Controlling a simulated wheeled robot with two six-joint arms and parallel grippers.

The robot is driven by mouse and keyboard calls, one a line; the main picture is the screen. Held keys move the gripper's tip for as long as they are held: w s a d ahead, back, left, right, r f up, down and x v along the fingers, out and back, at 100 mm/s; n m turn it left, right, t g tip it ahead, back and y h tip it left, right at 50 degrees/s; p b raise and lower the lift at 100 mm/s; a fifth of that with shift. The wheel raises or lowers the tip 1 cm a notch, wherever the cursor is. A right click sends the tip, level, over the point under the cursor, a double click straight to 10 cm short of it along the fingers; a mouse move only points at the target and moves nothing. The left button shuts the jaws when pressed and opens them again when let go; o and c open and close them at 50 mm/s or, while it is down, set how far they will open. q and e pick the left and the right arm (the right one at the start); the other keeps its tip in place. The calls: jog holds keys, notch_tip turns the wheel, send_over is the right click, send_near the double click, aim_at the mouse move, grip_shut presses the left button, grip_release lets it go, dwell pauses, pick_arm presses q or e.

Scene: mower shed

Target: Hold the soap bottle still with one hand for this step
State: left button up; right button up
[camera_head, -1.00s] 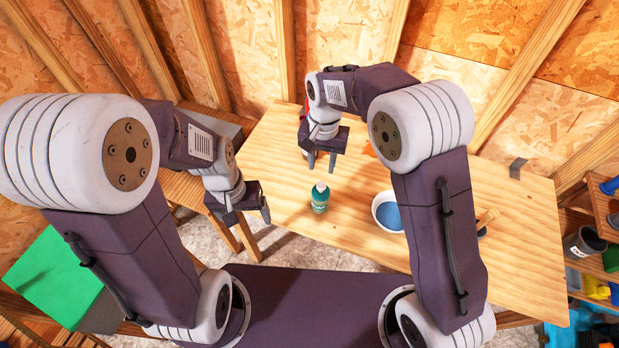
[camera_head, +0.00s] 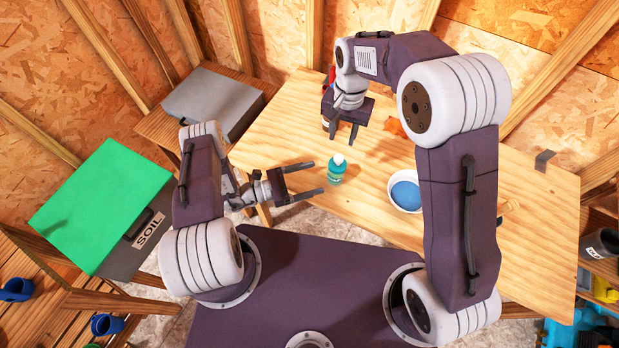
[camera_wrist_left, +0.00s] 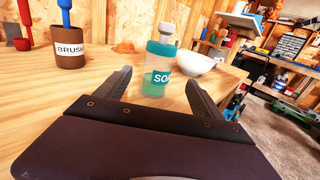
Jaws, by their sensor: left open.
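The soap bottle (camera_head: 337,170) is teal with a white cap and stands upright on the wooden table (camera_head: 480,225). It also shows in the left wrist view (camera_wrist_left: 158,65), with a partly hidden label, beyond and between the fingers. My left gripper (camera_head: 318,178) is open and points right toward the bottle, with its fingertips just short of it. I see no contact. My right gripper (camera_head: 343,134) hangs above the table behind the bottle, fingers pointing down and apart, with nothing between them.
A white bowl with blue contents (camera_head: 405,193) stands right of the bottle. A brown brush holder (camera_wrist_left: 72,46) with brushes stands at the back. An orange item (camera_head: 394,128) lies behind the bowl. A green panel (camera_head: 100,205) and a grey case (camera_head: 213,103) are at left.

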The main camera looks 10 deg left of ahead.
aim_at(328, 174)
pick_arm(q)
jog(key=shift+w+f+n+t, duration=0.1)
jog(key=shift+f+n+t, duration=0.2)
jog(key=shift+t, duration=0.1)
jog(key=x, duration=0.9)
jog(key=c, duration=1.5)
jog(key=shift+c, duration=0.2)
